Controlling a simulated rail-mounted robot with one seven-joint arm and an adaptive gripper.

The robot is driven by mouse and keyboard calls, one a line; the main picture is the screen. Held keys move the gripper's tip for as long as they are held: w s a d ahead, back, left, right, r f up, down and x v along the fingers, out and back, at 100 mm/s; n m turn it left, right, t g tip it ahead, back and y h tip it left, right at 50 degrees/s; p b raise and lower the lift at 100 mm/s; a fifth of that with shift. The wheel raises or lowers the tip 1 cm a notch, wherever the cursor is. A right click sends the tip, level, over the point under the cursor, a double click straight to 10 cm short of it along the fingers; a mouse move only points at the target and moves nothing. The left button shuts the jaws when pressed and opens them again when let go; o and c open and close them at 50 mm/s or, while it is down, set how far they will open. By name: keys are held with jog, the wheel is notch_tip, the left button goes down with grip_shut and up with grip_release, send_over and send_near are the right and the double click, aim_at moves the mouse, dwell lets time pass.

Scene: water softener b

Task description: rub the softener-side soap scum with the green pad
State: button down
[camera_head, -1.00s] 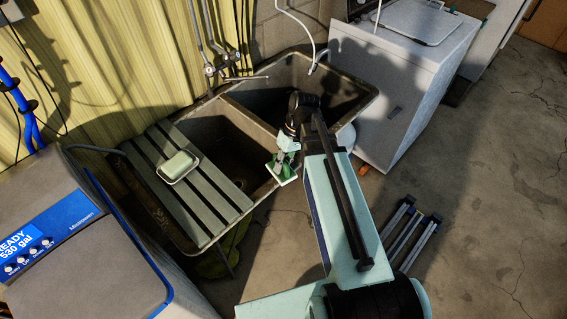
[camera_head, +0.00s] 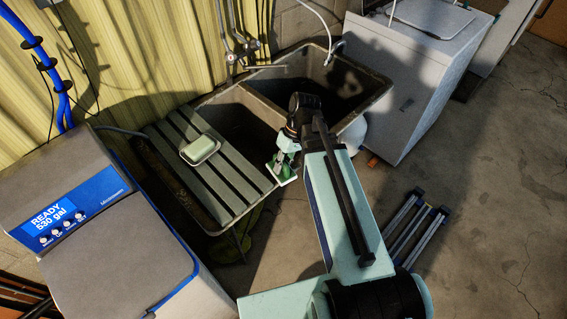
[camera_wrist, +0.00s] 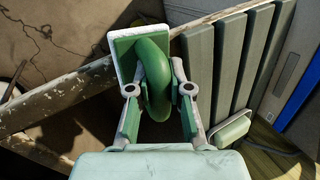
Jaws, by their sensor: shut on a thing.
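My gripper (camera_head: 286,158) is over the front rim of the sink, at the near edge of the left basin. In the wrist view my gripper (camera_wrist: 160,98) is shut on the looped green handle of the green pad (camera_wrist: 126,45). The pad has a pale, worn rim and also shows in the head view (camera_head: 287,178). It is hard to tell whether it touches the sink rim. The water softener (camera_head: 126,240), grey with a blue panel reading "READY 530 gal", stands at the lower left. I cannot make out the soap scum clearly in either view.
The double sink (camera_head: 333,127) has two basins. A slatted grey board (camera_head: 225,174) covers the left basin's left part and carries a soap dish (camera_head: 200,150). Taps are on the wall behind. A white washer (camera_head: 415,75) stands right. A folded step stool (camera_head: 412,225) lies on the floor.

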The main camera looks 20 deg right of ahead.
jog(key=shift+s+a+r, duration=0.2)
jog(key=shift+a, duration=0.1)
notch_tip(320, 180, up, 8)
jog(key=p, duration=0.5)
jog(key=shift+f+p, duration=0.1)
jog(key=shift+p, duration=0.25)
jog(key=shift+d, duration=0.1)
